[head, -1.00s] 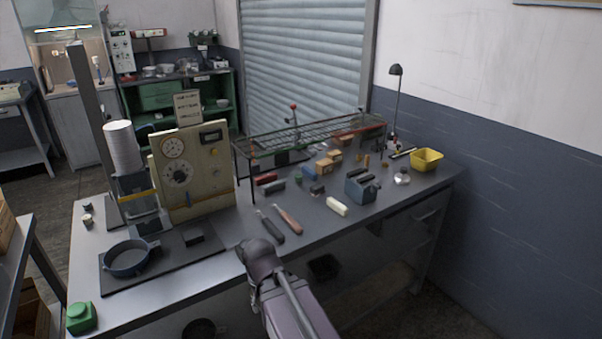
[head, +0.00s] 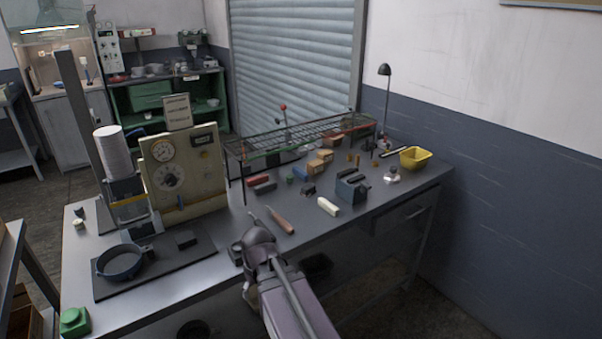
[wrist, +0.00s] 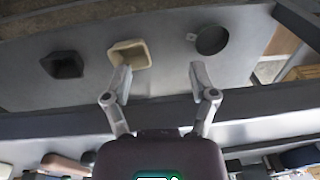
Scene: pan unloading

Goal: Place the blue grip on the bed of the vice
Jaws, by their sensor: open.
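The vice (head: 351,188) is a small blue-grey block with dark jaws, standing on the right half of the bench. A small blue piece (head: 300,173) lies left of it beside the wire rack; it may be the blue grip, but it is too small to be sure. My gripper (wrist: 158,78) is open and empty, its two fingers spread apart in the wrist view. In the head view my arm's end is at the bench's front edge, well short of the vice; the fingertips are hidden there.
A wire rack (head: 300,137) stands behind. A yellow bin (head: 415,158) is at right. The wrist view shows a beige bin (wrist: 128,54) and a round dark pan (wrist: 212,40).

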